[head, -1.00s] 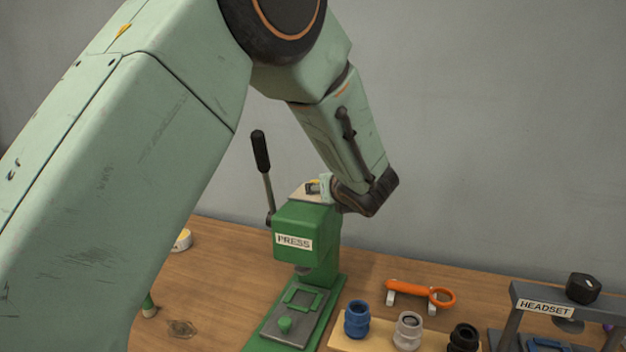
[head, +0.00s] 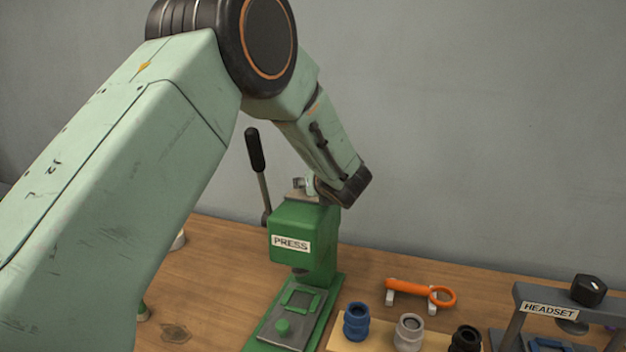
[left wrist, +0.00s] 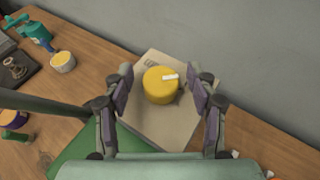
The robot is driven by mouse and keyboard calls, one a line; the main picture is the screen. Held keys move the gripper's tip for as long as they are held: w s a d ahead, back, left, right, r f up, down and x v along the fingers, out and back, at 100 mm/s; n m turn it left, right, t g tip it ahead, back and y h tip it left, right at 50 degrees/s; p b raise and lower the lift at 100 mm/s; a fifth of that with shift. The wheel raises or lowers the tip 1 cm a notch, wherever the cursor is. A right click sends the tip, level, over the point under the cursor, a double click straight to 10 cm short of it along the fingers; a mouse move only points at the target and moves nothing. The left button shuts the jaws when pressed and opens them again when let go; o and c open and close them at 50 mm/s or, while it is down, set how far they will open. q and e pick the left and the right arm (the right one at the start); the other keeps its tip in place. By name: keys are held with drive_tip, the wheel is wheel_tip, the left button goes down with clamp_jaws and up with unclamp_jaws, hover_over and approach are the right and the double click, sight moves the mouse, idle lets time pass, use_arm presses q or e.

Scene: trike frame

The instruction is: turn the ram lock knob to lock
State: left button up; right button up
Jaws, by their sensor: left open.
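The green press (head: 300,236) stands on the wooden bench, with a lever that has a black grip (head: 255,150) at its left side. The ram lock knob (left wrist: 160,86) is a yellow round knob with a white mark on its top, on the pale plate (left wrist: 172,128) over the press. My left gripper (left wrist: 168,88) is open, with one finger on each side of the knob and gaps visible between. In the head view my left gripper (head: 303,186) is at the top of the press, and the knob is hidden there. My right gripper is not in view.
Blue, grey and black ring pieces (head: 409,333) stand on a board right of the press. An orange tool (head: 420,292) lies behind them. A grey HEADSET stand (head: 546,308) is at the far right. A grey wall rises behind the bench.

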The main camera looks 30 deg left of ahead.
use_arm(q)
drive_tip(key=shift+w+a, duration=0.1)
drive_tip(key=shift+a, duration=0.15)
drive_tip(key=shift+d, duration=0.15)
drive_tip(key=shift+d, duration=0.1)
drive_tip(key=shift+w, duration=0.1)
drive_tip(key=shift+c, duration=0.5)
drive_tip(key=shift+a, duration=0.25)
drive_tip(key=c, duration=1.1)
